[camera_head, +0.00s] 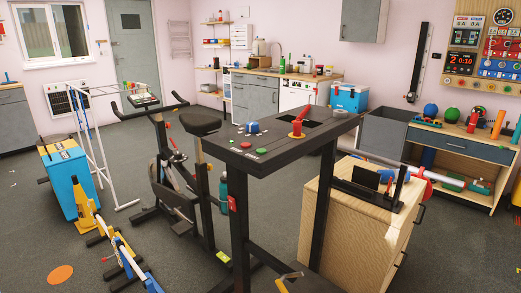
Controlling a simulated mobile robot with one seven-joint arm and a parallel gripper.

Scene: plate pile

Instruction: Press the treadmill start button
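A dark treadmill console (275,162) stands on black posts in the centre of the view. Small coloured controls sit on its top. A blue knob-like part (253,127) and a larger red upright part (298,128) are farther back. White lettering beside the green button is too small to read. My gripper is not in view.
An exercise bike (172,195) stands close left of the console. A wooden cabinet (345,235) is close on its right. A blue box (70,182), a white rack (98,130) and a yellow-and-blue frame (118,245) occupy the left floor. A workbench (465,145) stands at right.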

